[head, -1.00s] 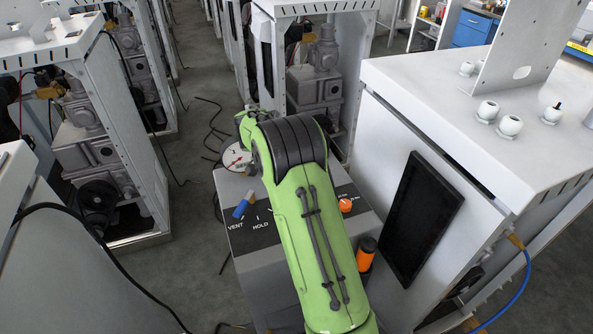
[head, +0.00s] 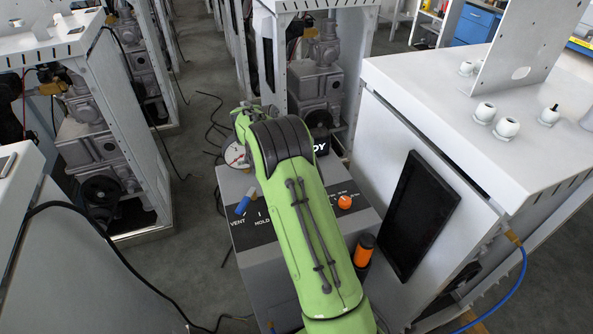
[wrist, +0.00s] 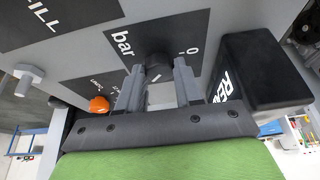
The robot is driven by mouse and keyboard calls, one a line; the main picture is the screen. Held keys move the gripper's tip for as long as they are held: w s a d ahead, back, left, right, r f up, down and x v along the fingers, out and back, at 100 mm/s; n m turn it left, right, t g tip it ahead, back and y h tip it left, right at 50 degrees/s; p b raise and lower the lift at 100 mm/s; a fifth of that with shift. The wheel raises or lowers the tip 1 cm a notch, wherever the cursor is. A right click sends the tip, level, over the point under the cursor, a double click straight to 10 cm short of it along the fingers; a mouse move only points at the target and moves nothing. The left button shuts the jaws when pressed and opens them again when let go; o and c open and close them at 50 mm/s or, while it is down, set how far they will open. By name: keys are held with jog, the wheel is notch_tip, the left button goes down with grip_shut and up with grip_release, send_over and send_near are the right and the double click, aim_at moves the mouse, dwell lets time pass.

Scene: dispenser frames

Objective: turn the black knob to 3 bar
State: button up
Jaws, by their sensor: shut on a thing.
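The black knob (wrist: 158,66) shows in the wrist view between my fingertips, on a black panel (wrist: 118,40) lettered "bar" with a "0" at the right. A short light mark shows near the knob, just below it. My gripper (wrist: 157,80) is shut on the knob, one grey finger on each side. The "3" mark is not legible. In the head view my green arm covers the knob and gripper. A round white dial (head: 235,155) with a red needle stands just left of the arm.
A black "READY" box (wrist: 262,72) stands close right of my fingers. A white cabinet (head: 440,95) stands close at right.

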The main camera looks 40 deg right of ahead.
jog(key=o, duration=1)
jog(key=shift+o, duration=0.2)
jog(key=p+v, duration=0.5)
jog(key=v, duration=1)
jog(key=shift+a+r+p, duration=0.25)
jog(key=shift+r+p, duration=0.1)
jog(key=shift+w, duration=0.1)
